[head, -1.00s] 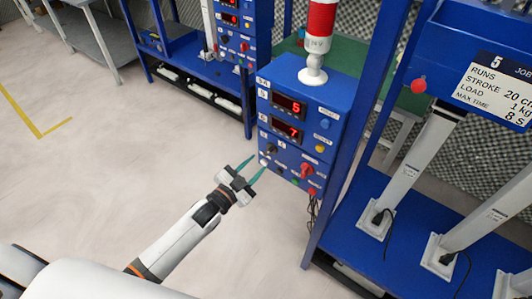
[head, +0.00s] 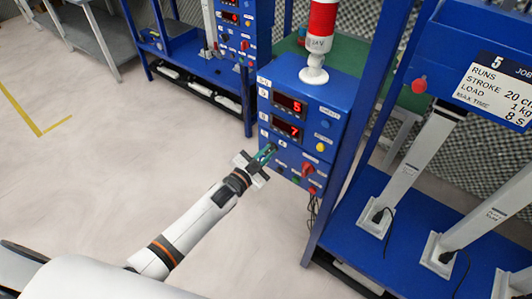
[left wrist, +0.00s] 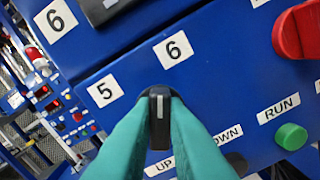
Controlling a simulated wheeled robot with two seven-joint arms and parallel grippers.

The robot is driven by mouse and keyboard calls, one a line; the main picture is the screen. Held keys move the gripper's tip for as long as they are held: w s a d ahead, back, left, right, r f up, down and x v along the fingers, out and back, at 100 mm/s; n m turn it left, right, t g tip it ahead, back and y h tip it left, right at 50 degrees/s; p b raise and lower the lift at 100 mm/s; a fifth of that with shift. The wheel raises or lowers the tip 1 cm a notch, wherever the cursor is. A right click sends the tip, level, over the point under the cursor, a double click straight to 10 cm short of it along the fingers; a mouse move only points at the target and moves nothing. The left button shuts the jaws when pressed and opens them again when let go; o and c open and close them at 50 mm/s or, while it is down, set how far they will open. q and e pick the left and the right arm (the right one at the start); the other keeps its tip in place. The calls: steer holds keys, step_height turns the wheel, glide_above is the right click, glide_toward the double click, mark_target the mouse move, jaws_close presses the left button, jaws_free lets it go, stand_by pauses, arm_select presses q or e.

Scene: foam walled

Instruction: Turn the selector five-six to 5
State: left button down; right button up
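The selector five-six (left wrist: 160,118) is a black knob with a white pointer line on the blue panel. In the left wrist view its pointer points straight up, nearer the "6" label (left wrist: 173,50) than the "5" label (left wrist: 105,90). My left gripper (head: 268,153) is at the lower left of the control box (head: 296,110). Its green fingers (left wrist: 158,125) are closed against both sides of the knob. The fingers and hand hide the knob in the head view. My right gripper is not in view.
A red rotary knob (head: 307,169) sits right of the selector, with a green button (left wrist: 291,136) labelled RUN below it. A black control (left wrist: 237,163) sits below right of the fingers. Displays (head: 290,103) read 5 and 7. A blue post (head: 352,140) stands right of the box.

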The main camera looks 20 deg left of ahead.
arm_select(q)
steer(key=shift+n, duration=0.3)
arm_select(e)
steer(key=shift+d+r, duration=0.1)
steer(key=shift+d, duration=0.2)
arm_select(q)
steer(key=n, duration=0.5)
steer(key=shift+a, duration=0.1)
steer(key=n, duration=0.4)
steer(key=shift+n, duration=1.1)
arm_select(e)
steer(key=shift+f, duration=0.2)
arm_select(q)
steer(key=shift+a, duration=0.1)
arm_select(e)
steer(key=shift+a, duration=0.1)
arm_select(q)
steer(key=c, duration=1.4)
jaws_free()
steer(key=shift+c, duration=0.2)
